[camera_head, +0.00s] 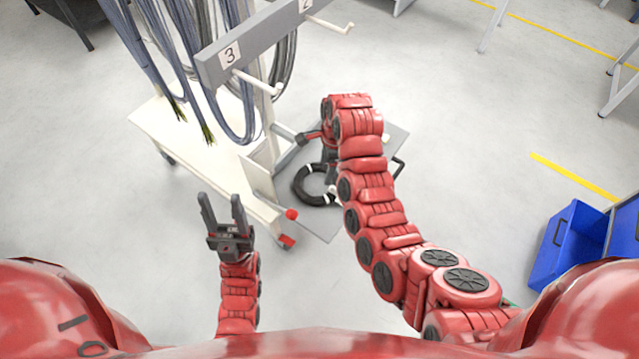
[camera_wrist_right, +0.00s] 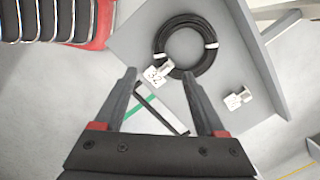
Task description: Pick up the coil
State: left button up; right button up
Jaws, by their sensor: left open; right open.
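A black coil (camera_head: 309,187) with white ties lies on a grey plate (camera_head: 323,226) low beside the cable cart, partly hidden by my right arm. In the right wrist view the coil (camera_wrist_right: 158,47) lies flat as a ring with a white tag (camera_wrist_right: 158,75) marked 32 at its lower edge. My right gripper (camera_wrist_right: 157,78) is open and empty, its fingertips pointing at the coil's near side, with no visible contact. In the head view the right gripper is mostly hidden behind its own arm. My left gripper (camera_head: 222,202) is open and empty, in front of the cart's near corner.
A cable cart (camera_head: 205,151) with hanging grey-blue cables (camera_head: 233,85) and white pegs stands at the left and middle. A second white tag (camera_wrist_right: 239,98) lies right of the coil. Blue bins (camera_head: 568,243) stand at the right. Floor between arm and bins is clear.

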jog(key=b, duration=0.9)
send_over(321, 199)
notch_tip(321, 199, down, 10)
jog(key=shift+d+f, duration=0.1)
jog(key=shift+d, duration=0.05)
jog(key=shift+f, duration=0.1)
jog(key=shift+f+p, duration=0.4)
jog(key=shift+f, duration=0.35)
jog(key=shift+f+p, duration=0.3)
jog(key=shift+p, duration=0.15)
notch_tip(321, 199, down, 3)
jog(key=shift+r+p, duration=0.1)
jog(key=shift+p, duration=0.85)
jog(key=shift+w+f, duration=0.1)
jog(key=shift+f, duration=0.85)
grip_shut()
